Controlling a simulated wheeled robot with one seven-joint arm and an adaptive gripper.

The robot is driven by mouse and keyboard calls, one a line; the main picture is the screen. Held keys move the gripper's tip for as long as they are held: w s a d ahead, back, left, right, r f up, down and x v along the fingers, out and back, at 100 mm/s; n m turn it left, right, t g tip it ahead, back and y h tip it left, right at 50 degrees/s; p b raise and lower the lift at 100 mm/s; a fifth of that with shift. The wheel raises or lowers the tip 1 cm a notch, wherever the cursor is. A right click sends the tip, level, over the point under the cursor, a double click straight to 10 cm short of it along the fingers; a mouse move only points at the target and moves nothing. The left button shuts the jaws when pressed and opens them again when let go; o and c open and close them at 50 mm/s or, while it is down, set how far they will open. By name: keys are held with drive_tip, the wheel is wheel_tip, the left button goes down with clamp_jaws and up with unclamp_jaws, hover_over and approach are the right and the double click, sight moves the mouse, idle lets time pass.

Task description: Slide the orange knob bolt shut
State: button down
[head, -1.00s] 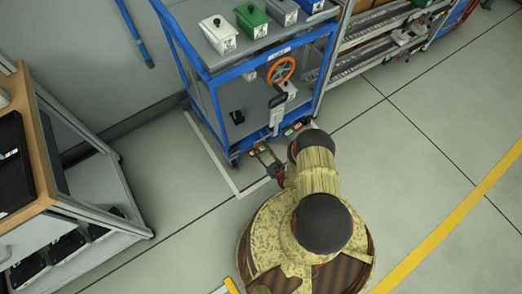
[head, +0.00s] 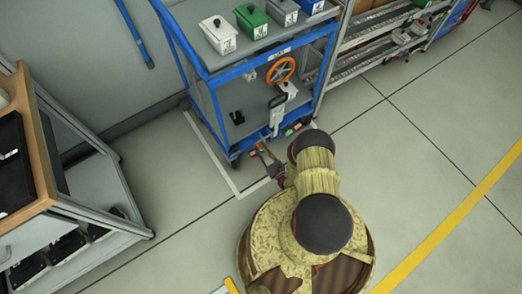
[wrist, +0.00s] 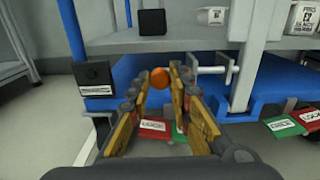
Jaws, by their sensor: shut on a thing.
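The orange knob (wrist: 159,77) shows in the wrist view between the tips of my gripper (wrist: 158,84). The fingers are shut on it, one on each side. A pale horizontal rod (wrist: 212,70) shows just right of the right finger, in front of the blue cart frame. The fingers hide how the rod meets the knob. A black block with a white label (wrist: 95,76) is on the left of the frame, apart from my left finger. In the head view my gripper (head: 262,154) is low at the front of the blue cart; the knob cannot be made out there.
Red and green tags (wrist: 284,128) lie low at the right, with others below my fingers. The blue cart (head: 205,100) carries lidded boxes and an orange handwheel (head: 281,70). A bench (head: 40,130) stands left. The floor at right is clear.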

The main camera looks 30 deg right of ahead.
sight(265, 138)
idle(0.3)
drive_tip(key=shift+w+d, duration=0.1)
drive_tip(key=shift+d, duration=2.65)
drive_tip(key=c, duration=1.7)
unclamp_jaws()
drive_tip(key=shift+d, duration=0.1)
drive_tip(key=shift+o, duration=0.4)
drive_tip(key=s, duration=1.2)
drive_tip(key=shift+d, duration=0.15)
